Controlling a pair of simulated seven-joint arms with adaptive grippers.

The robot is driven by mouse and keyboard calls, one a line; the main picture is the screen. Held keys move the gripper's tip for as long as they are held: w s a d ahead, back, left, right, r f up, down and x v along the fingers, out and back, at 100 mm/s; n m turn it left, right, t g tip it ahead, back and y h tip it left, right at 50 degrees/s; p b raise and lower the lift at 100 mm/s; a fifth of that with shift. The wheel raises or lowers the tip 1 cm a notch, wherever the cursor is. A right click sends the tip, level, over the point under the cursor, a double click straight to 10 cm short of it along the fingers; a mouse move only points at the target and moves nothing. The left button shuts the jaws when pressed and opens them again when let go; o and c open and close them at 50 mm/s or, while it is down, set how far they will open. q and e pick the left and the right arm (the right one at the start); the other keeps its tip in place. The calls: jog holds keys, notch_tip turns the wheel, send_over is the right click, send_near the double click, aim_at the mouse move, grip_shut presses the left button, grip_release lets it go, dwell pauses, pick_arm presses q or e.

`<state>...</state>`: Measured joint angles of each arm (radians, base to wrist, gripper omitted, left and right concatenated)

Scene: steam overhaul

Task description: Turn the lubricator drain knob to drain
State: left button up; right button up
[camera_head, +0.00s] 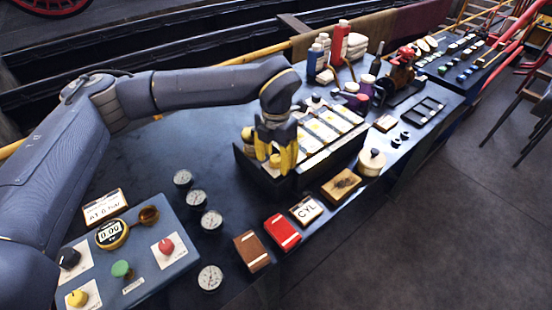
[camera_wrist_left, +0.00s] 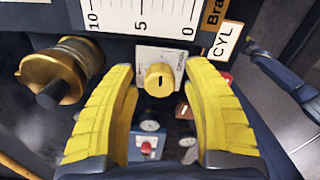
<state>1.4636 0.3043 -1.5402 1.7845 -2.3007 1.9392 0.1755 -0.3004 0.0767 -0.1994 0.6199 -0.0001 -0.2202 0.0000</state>
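A round yellow knob (camera_wrist_left: 159,80) with a dark slot mark sits on a white plate (camera_wrist_left: 147,54) in the left wrist view; the plate's small print is unreadable. My left gripper (camera_wrist_left: 160,70) has its two yellow fingers spread on either side of the knob, with visible gaps and no clear contact. In the head view, my left gripper (camera_head: 274,150) points down at the near left end of a dark box (camera_head: 262,181) with white scale strips on top. Its fingers partly hide that end. My right gripper is not in view.
Bare tabletop (camera_head: 160,155) lies left of the dark box.

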pick_arm(q)
grip_shut()
jog(key=shift+m, duration=0.5)
jog(key=shift+o, duration=0.6)
grip_release()
jog(key=shift+r, duration=0.1)
